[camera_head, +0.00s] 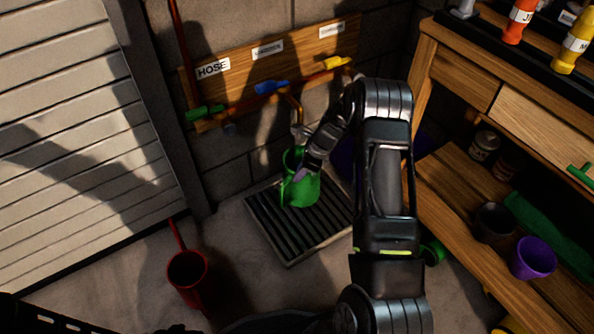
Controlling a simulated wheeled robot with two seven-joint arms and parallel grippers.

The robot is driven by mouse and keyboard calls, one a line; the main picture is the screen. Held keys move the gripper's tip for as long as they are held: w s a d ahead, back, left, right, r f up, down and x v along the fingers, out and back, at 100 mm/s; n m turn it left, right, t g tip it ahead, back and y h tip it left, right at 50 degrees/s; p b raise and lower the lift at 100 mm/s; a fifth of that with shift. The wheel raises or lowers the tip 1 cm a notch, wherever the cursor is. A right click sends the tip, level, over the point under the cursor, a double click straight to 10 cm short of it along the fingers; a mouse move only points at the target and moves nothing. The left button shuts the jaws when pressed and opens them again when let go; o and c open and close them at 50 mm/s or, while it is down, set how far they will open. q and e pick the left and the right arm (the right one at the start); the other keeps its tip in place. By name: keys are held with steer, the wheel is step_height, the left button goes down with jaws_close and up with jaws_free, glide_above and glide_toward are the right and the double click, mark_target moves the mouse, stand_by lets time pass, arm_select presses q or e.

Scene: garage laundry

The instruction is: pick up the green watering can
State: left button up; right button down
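The green watering can (302,190) stands on a dark slatted drain grate (268,222) against the back wall, below a tap. My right arm reaches up from the bottom of the head view, and my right gripper (303,172) is at the can's upper right side. The fingertips overlap the can's rim area in the picture. The gripper's far side is hidden, so I cannot tell whether the fingers are closed on the can. My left gripper does not show.
A wooden workbench (450,125) with shelves stands at the right, holding a purple pot (533,258) and a dark pot (493,222). A wooden board (240,75) with colored valves is on the wall.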

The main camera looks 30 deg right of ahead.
steer(key=s+p, duration=0.3)
steer(key=s, duration=1.5)
steer(key=shift+a+r, duration=0.15)
steer(key=shift+a, duration=0.05)
